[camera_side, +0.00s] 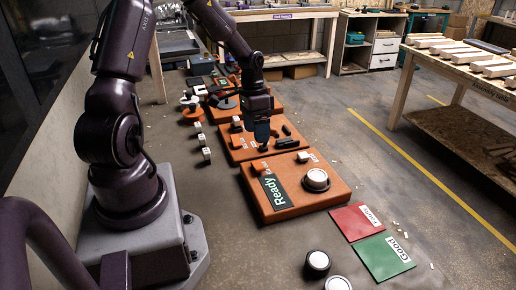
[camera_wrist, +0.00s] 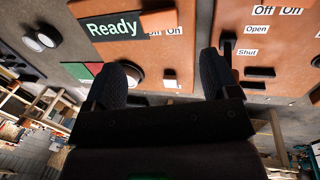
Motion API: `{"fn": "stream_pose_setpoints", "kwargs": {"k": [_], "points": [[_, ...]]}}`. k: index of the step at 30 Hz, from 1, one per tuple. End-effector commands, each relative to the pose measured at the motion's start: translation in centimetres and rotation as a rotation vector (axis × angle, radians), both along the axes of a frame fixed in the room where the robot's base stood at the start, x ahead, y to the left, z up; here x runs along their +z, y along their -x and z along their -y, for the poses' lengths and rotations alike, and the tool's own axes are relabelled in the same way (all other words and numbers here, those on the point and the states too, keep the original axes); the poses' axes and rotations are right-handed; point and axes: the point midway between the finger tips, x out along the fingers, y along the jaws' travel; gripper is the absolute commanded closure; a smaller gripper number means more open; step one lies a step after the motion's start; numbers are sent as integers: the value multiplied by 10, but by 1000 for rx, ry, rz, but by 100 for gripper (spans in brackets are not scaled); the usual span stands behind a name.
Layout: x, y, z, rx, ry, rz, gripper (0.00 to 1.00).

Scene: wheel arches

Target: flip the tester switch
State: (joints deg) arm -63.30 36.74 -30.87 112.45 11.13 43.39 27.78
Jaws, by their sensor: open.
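The tester (camera_side: 325,194) is an orange-brown box with a dark panel reading "Ready" (camera_side: 273,190) and a round white-topped part (camera_side: 317,180). Its switch (camera_side: 260,166) looks like a small orange block at the far left corner. In the wrist view the switch (camera_wrist: 159,20) is right of the "Ready" panel (camera_wrist: 112,27), with Off and On labels partly covered below it. My gripper (camera_side: 264,146) is open and empty, pointing down close by the switch, over the far edge of the tester. In the wrist view its two fingers (camera_wrist: 166,75) are wide apart, and the left one partly hides the round part.
Another orange box (camera_side: 240,152) with dark levers and Open/Shut labels adjoins the tester. A red mat (camera_side: 350,224) and a green "Good" mat (camera_side: 380,258) lie in front. Round parts (camera_side: 317,262) stand nearby. Small white blocks (camera_side: 206,155) line the left.

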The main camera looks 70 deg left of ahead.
Motion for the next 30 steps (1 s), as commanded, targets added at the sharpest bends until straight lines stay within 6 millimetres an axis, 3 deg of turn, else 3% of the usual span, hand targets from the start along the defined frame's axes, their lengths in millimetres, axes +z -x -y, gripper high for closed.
{"fn": "stream_pose_setpoints", "kwargs": {"k": [3, 9, 23, 26, 30], "points": [[21, -1, -5, 1, -4, 3, 19], [39, 0, -9, 0, -1, 0, 19], [40, 0, -9, 44, 2, -11, 19], [36, 19, -2, 158, 12, -77, 19], [61, 33, 16, 239, -74, -115, 19]]}}
